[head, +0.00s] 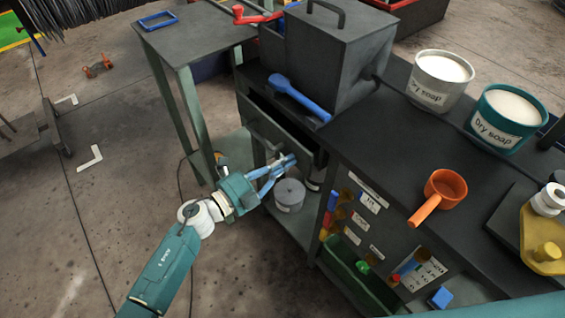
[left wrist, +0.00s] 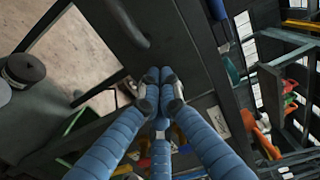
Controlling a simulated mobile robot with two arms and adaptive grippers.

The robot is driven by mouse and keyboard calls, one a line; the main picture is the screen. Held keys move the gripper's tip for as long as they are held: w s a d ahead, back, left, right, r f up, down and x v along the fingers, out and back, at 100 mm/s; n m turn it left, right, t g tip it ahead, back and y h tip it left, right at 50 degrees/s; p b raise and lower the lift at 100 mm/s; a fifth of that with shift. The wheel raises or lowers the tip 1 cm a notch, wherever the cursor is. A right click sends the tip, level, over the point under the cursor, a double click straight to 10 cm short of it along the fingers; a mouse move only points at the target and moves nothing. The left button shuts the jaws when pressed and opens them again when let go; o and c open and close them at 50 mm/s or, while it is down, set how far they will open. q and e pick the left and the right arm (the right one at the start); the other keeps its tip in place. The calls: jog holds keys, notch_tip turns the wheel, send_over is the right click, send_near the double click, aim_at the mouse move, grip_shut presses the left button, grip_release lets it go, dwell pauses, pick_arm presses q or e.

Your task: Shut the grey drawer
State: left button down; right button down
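The grey drawer (head: 287,141) sits under the dark worktop, left of the tool panel. A dark strip shows between its front's upper edge and the worktop, so it appears partly open. Its dark bar handle (left wrist: 128,22) shows in the left wrist view. My left gripper (head: 290,161) is at the drawer front, low and to the right of the handle. Its blue fingers are together with nothing seen between them. In the left wrist view the fingertips (left wrist: 160,76) overlap the drawer front; I cannot tell whether they touch it. My right gripper is not in view.
A grey can (head: 289,196) stands on the shelf below. A blue scoop (head: 298,98), a dark metal box (head: 325,60), two soap tubs (head: 441,78) (head: 506,119) and an orange ladle (head: 443,190) are on the worktop. A side table (head: 190,38) stands at the left.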

aim_at(299, 153)
pick_arm(q)
jog(key=b+x, duration=0.1)
jog(key=x, duration=0.4)
jog(key=shift+r, duration=0.2)
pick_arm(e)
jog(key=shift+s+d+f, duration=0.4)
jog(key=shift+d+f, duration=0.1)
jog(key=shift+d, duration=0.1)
pick_arm(q)
jog(key=shift+a, duration=0.15)
